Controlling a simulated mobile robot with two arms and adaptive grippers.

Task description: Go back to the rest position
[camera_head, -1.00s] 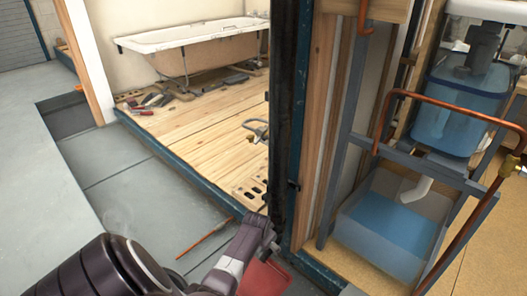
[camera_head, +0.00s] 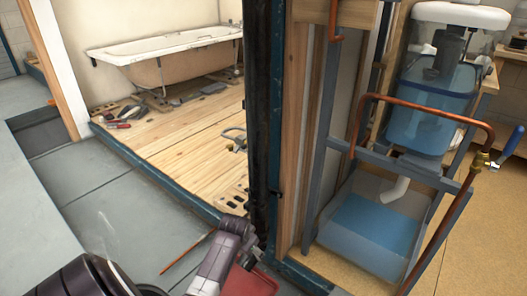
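My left arm comes in from the bottom left in the head view. My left gripper (camera_head: 243,235) is at the lower middle, in front of the foot of the dark post. Its fingers are small and seen from behind, so I cannot tell if they are open or shut. A red object (camera_head: 249,283) lies just below it at the bottom edge, partly hidden by the arm; I cannot tell if they touch. My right gripper is out of view.
The dark post (camera_head: 262,120) stands close by. To its right are a blue frame with copper pipe (camera_head: 425,112), a blue-handled valve (camera_head: 508,143) and a water-filled clear tank (camera_head: 372,232). A bathtub (camera_head: 165,58) stands behind on the wooden floor. Grey floor (camera_head: 110,215) is open at left.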

